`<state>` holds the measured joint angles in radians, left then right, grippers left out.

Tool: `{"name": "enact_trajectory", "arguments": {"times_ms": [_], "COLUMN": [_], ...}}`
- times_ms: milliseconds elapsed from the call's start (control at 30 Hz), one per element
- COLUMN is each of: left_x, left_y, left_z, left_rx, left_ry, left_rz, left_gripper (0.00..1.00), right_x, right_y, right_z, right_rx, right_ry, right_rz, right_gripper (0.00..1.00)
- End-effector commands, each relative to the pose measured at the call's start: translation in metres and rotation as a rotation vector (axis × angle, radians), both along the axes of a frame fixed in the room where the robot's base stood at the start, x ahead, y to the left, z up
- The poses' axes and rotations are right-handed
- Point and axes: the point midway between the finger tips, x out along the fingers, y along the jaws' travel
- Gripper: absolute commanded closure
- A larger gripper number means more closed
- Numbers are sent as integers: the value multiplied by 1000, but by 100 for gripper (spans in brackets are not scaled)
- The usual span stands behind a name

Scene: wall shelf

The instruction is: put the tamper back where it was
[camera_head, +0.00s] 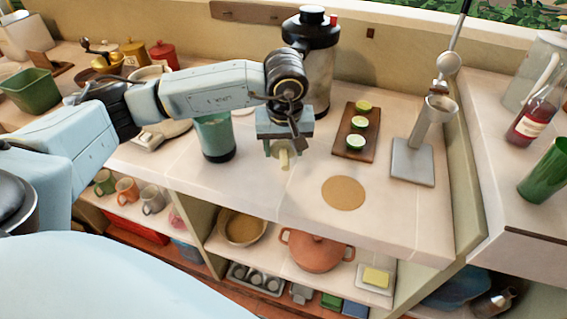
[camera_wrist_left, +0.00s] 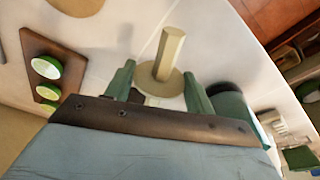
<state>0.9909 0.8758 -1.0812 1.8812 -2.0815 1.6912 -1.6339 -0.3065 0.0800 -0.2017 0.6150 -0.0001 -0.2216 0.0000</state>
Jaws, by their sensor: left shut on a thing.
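The tamper (camera_head: 284,158) is a pale beige piece with a round disc and a straight, faceted handle. In the left wrist view the handle (camera_wrist_left: 169,52) points away from the palm, with the disc (camera_wrist_left: 178,84) between the fingers. My left gripper (camera_head: 283,143) points down over the counter and is shut on the tamper; its fingers also show in the left wrist view (camera_wrist_left: 160,86). I cannot tell whether the tamper touches the counter. My right gripper is not in view.
A teal cup (camera_head: 215,140) stands just left of the gripper. A steel machine (camera_head: 318,62) is behind it. A dark board (camera_head: 341,146) with lime halves and a round cork mat (camera_head: 343,192) lie to the right, near a metal stand (camera_head: 411,163).

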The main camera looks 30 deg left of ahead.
Motion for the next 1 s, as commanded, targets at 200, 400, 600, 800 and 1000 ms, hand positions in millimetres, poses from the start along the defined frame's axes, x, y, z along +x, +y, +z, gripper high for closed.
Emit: {"name": "enact_trajectory", "arguments": {"times_ms": [200, 400, 600, 800, 1000], "left_x": [0, 0, 0, 0, 0], "left_y": [-1, 0, 0, -1, -1], "left_z": [-19, -46, -50, -54, -53], "left_rx": [-1, 0, 0, 0, 0], "left_ry": [2, 2, 0, 0, 0], "left_rz": [-2, -2, -3, -3, -3], "left_gripper": [69, 69, 69, 69, 24], "right_x": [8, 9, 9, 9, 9], "right_y": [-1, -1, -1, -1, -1], "right_z": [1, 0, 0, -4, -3], "right_rx": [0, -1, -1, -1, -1], "right_ry": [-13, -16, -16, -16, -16], "right_rz": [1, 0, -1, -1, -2], "right_gripper": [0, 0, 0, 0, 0]}}
